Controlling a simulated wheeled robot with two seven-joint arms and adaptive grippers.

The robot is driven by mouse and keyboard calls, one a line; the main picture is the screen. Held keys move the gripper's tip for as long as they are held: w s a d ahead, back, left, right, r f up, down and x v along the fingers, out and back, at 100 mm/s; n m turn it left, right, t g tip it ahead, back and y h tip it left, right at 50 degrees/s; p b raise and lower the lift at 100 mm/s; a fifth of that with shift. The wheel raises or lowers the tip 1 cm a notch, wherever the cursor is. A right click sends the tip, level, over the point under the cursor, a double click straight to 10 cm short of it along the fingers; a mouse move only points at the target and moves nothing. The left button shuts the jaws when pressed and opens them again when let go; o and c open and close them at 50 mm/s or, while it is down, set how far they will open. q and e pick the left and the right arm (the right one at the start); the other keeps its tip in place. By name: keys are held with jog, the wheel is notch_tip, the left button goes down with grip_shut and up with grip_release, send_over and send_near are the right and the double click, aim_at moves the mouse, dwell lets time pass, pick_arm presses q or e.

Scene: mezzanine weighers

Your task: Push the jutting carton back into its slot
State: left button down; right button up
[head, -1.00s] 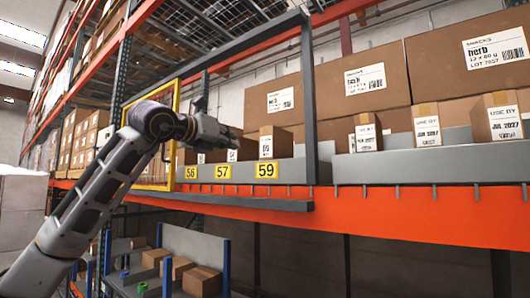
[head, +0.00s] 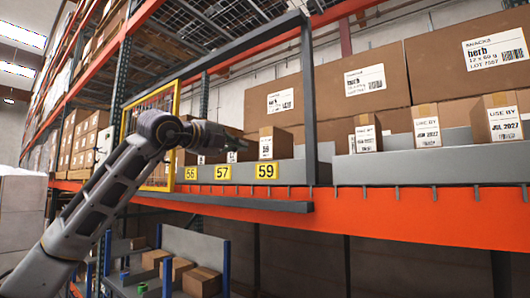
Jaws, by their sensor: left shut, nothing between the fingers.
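My left gripper (head: 238,144) is shut and empty. It reaches from the left in front of the small cartons above the yellow 57 label (head: 222,173). A brown carton with a white 59 tag (head: 280,142) stands right of the fingertips, above the yellow 59 label (head: 266,171). Another brown carton (head: 243,155) is partly hidden behind the gripper. I cannot tell which carton juts out, nor whether the fingertips touch one. My right gripper is not in view.
A dark upright post (head: 309,105) stands right of the 59 carton. A yellow mesh frame (head: 176,100) stands beside my left arm. An orange beam (head: 420,213) runs below the shelf. More small cartons (head: 426,125) and large herb cartons (head: 465,75) fill the right.

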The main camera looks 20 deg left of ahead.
pick_arm(q)
jog(key=shift+n, duration=1.4)
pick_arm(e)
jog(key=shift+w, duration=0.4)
pick_arm(q)
jog(key=shift+w, duration=0.1)
jog(key=p, duration=0.4)
send_near(270, 152)
jog(key=x, duration=0.3)
jog(key=shift+r+p+x, duration=0.2)
jog(key=shift+p+x, duration=0.4)
jog(key=shift+x, duration=0.6)
jog(key=shift+p+x, duration=0.4)
jog(key=shift+x, duration=0.4)
jog(key=shift+f, duration=0.1)
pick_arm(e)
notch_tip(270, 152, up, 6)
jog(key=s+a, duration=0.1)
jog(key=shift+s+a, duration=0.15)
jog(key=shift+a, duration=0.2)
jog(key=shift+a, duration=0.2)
